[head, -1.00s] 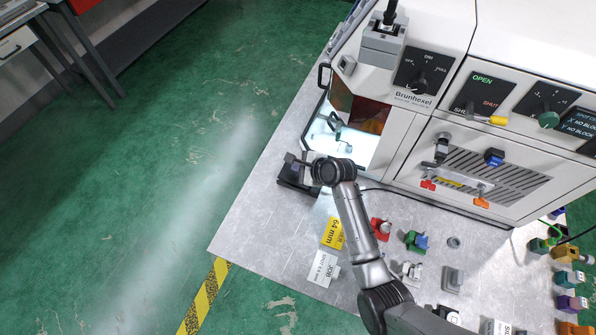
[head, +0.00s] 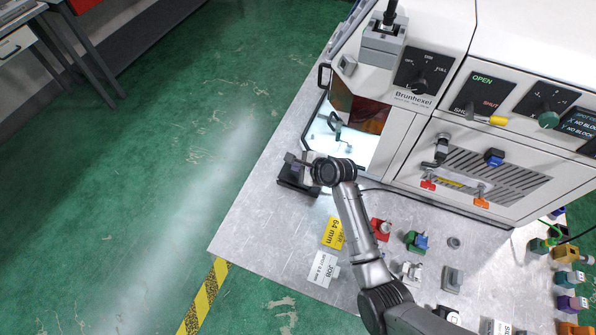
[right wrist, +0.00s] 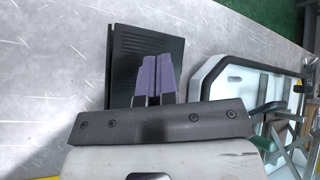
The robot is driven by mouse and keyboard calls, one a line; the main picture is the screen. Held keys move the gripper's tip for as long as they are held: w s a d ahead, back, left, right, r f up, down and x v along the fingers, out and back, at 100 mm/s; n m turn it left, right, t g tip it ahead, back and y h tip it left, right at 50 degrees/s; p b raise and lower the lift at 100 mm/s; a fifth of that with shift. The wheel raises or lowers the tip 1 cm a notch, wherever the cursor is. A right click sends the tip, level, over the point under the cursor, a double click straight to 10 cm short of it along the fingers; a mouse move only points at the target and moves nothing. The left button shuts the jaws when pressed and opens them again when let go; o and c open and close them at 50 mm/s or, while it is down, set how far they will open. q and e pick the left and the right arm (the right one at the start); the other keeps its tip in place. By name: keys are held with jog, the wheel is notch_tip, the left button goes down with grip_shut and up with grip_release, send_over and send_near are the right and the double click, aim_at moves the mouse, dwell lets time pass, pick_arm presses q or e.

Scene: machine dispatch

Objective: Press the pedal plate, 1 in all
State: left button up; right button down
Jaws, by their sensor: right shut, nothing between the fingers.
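The pedal plate (head: 290,189) is a black plate at the left edge of the grey table, in front of the machine's open window. In the right wrist view the black ribbed pedal plate (right wrist: 133,62) lies behind my fingertips. My right gripper (head: 298,171) is over the plate, with its arm coming in from the lower right. In the right wrist view its purple fingers (right wrist: 154,62) are shut together with nothing between them, and their tips overlap the plate's right part. I cannot tell whether they touch it. My left gripper is out of view.
The white machine (head: 405,125) with knobs and levers stands behind and right of the plate. A yellow 64 mm label (head: 333,233) and several coloured blocks lie on the table (head: 265,215). Green floor is clear to the left.

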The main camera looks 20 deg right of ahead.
dwell(0.5)
jog(key=shift+f+p, duration=0.35)
jog(key=shift+p, duration=0.05)
jog(key=shift+f, duration=0.15)
jog(key=shift+f, duration=0.45)
dwell(0.5)
jog(key=shift+f, duration=0.2)
dwell(0.4)
jog(key=shift+r+p, duration=1.1)
jog(key=shift+p, duration=0.3)
